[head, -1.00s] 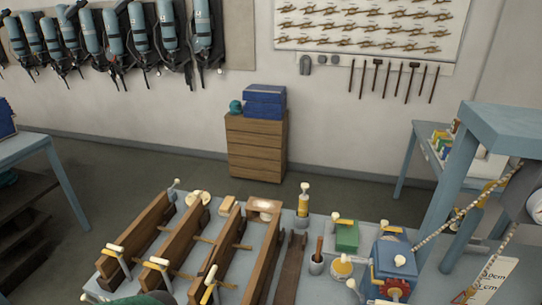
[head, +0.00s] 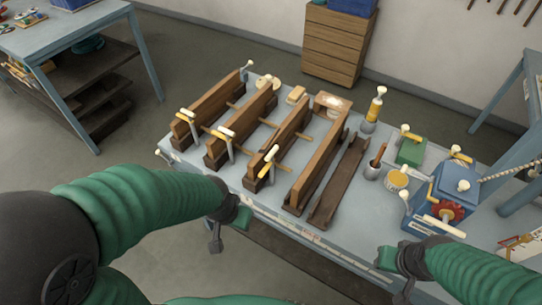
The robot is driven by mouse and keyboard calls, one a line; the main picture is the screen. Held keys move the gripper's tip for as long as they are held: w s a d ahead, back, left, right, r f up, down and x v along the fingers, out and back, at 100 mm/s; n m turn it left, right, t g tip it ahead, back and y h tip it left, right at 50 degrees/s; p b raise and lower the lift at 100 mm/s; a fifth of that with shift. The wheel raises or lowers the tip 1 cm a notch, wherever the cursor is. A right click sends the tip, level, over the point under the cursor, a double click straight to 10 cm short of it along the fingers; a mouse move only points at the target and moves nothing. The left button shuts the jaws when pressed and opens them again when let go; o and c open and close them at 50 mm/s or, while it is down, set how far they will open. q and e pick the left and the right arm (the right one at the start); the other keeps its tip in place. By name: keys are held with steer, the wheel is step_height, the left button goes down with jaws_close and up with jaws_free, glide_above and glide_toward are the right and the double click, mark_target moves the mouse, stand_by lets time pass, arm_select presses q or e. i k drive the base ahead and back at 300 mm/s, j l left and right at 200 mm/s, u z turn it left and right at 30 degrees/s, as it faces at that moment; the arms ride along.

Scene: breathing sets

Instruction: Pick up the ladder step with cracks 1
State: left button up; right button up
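Long wooden side pieces stand on edge on the pale blue workbench (head: 225,178), with thin wooden rungs (head: 268,122) across the gaps between them. White-handled clamps (head: 225,133) sit at their near ends. I cannot make out cracks on any step, so I cannot tell which one is the cracked step. My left gripper (head: 218,240) is in front of the bench's near edge, left of centre, apart from the wood. My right gripper (head: 392,268) is by the near edge at the lower right. Both gripper fingers are too small to read, and I see nothing held.
A dark brown trough-like piece (head: 340,180) lies right of the side pieces. A brush in a pot (head: 375,165), a green box (head: 411,150) and a blue machine with a red wheel (head: 445,200) crowd the bench's right. A drawer cabinet (head: 338,42) stands behind.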

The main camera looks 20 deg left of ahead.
mark_target(283, 134)
steer(key=i+j, duration=0.15)
steer(key=j, duration=0.25)
steer(key=i+j, duration=0.2)
steer(key=j, duration=0.25)
steer(key=i+j, duration=0.15)
steer(key=j, duration=0.25)
steer(key=i+j, duration=0.2)
steer(key=j, duration=0.2)
steer(key=i+j+u, duration=0.1)
steer(key=j, duration=0.35)
steer(key=i+j, duration=0.25)
steer(key=j, duration=0.15)
